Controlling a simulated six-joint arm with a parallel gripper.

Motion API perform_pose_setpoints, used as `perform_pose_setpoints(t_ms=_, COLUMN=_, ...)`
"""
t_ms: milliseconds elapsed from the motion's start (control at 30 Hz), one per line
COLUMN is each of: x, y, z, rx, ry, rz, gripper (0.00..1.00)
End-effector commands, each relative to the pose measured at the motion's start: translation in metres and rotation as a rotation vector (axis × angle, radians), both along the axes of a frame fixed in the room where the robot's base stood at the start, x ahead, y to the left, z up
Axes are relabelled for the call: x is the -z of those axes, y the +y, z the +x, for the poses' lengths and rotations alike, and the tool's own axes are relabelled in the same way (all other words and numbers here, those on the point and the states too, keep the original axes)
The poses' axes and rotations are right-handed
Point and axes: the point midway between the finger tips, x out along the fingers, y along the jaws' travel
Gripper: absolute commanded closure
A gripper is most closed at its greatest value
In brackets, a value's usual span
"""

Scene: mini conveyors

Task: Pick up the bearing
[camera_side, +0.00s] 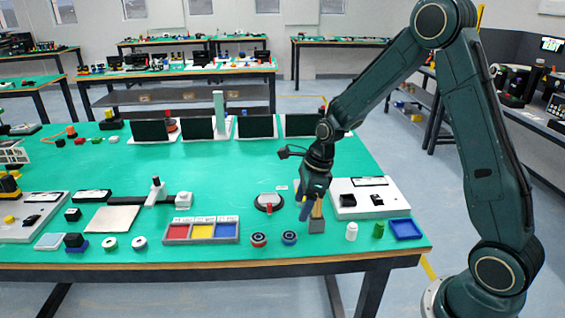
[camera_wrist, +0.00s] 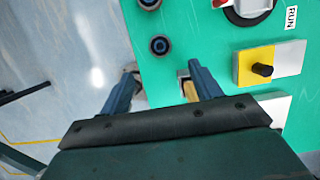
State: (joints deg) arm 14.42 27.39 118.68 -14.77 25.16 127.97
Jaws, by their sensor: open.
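Two dark round ring-like pieces, the likely bearings, lie side by side near the table's front edge. In the wrist view two dark round pieces show just beyond the fingertips, one near the middle (camera_wrist: 160,45) and one at the top edge (camera_wrist: 149,3). My gripper (camera_side: 309,212) points down to the right of them in the side view. In the wrist view my gripper (camera_wrist: 163,78) has its fingers apart, with no bearing between them.
A grey block with a wooden-coloured upright (camera_side: 317,225) stands right by my fingers. A tray with red, yellow and blue compartments (camera_side: 201,242) is to the left. A white bottle (camera_side: 351,231), a green piece (camera_side: 379,230) and a blue tray (camera_side: 405,229) are to the right.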

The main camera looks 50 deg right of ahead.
Motion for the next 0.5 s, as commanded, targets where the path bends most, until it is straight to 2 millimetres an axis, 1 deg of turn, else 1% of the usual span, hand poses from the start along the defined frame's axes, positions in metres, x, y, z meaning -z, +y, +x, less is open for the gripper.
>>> perform_pose_setpoints(t_ms=33, x=0.008, y=0.002, z=0.001, rx=-0.002, ry=0.003, rz=0.001, gripper=0.37)
perform_pose_setpoints(t_ms=100, x=0.017, y=0.004, z=0.003, rx=-0.002, ry=0.003, rz=0.001, gripper=0.37)
perform_pose_setpoints(t_ms=300, x=0.04, y=0.008, z=0.007, rx=-0.002, ry=0.003, rz=0.0, gripper=0.37)
perform_pose_setpoints(t_ms=500, x=0.052, y=0.01, z=0.01, rx=-0.001, ry=0.001, rz=-0.001, gripper=0.37)
